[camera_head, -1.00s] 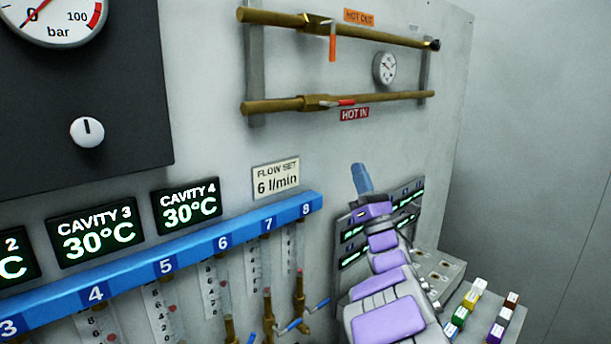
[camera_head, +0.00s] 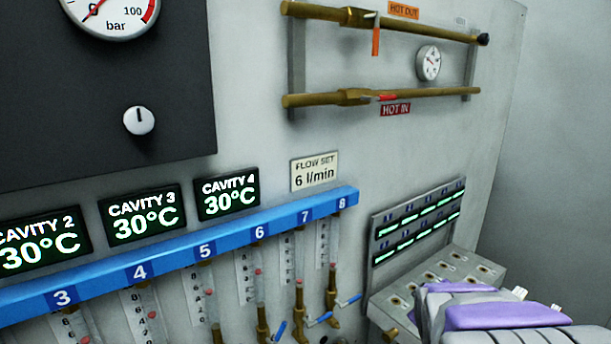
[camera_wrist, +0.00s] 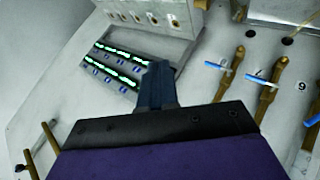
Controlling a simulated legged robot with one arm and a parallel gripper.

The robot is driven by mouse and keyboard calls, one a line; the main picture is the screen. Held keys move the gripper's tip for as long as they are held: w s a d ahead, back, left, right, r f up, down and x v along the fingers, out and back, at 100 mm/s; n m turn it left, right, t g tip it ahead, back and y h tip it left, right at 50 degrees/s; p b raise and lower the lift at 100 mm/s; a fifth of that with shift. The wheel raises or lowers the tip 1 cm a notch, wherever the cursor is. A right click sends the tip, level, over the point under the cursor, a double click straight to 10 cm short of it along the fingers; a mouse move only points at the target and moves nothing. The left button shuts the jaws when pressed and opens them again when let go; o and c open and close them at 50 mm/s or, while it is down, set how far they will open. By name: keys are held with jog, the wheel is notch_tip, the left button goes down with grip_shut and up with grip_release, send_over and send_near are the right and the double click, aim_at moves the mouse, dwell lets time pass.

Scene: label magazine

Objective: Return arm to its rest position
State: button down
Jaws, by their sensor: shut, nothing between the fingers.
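My gripper (camera_wrist: 157,85) shows in the wrist view as dark blue-grey fingers on a black and purple body. The fingers are shut with nothing between them. Behind them in that view is a panel of lit green displays (camera_wrist: 108,68). In the head view my purple and grey arm links lie low at the bottom right, in front of a grey box. The gripper itself is out of the head view.
The display panel (camera_head: 418,222) stands above the grey socketed box (camera_head: 447,272). A blue manifold bar (camera_head: 181,257) carries flow tubes with blue-handled valves. Brass pipes (camera_head: 390,97) with a gauge (camera_head: 428,62) run above. The wall at right is bare.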

jog(key=s+a+f+m+g+y, duration=0.1)
jog(key=s+a+f+m+g, duration=0.1)
jog(key=s, duration=0.9)
jog(key=s+a+f+m+g+y, duration=0.1)
jog(key=s+a+f+m+g, duration=0.1)
jog(key=s, duration=0.8)
jog(key=s+a+f+m+g+y, duration=0.1)
jog(key=s+a+f+g, duration=0.3)
jog(key=s, duration=0.7)
jog(key=shift+s+a+m+g+y, duration=0.3)
jog(key=shift+a+m+g, duration=0.65)
jog(key=shift+g, duration=0.55)
jog(key=shift+a, duration=0.45)
jog(key=c, duration=1.9)
grip_release()
jog(key=shift+d, duration=0.15)
